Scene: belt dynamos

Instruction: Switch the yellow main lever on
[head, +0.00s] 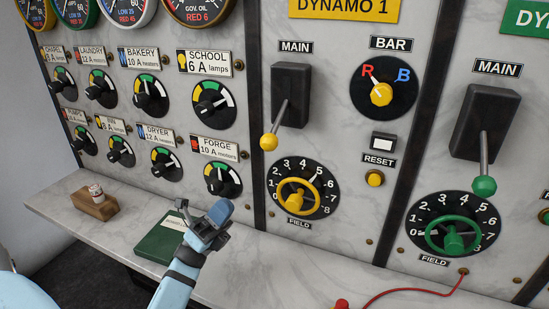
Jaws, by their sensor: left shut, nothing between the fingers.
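The yellow main lever (269,141) is a yellow ball on a metal rod. It hangs down from a dark box (291,95) under the MAIN label on the DYNAMO 1 panel. My left gripper (222,211) is shut and empty, below and to the left of the lever's ball and apart from it. It is over the marble ledge, in front of the panel's lower left part. My right gripper is not in view.
A yellow field handwheel (298,196) sits just below the lever. A green main lever (484,186) and green handwheel (453,234) are on the right panel. A green book (161,239) and a wooden block (93,207) lie on the ledge (262,275). A red cable (400,291) runs at lower right.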

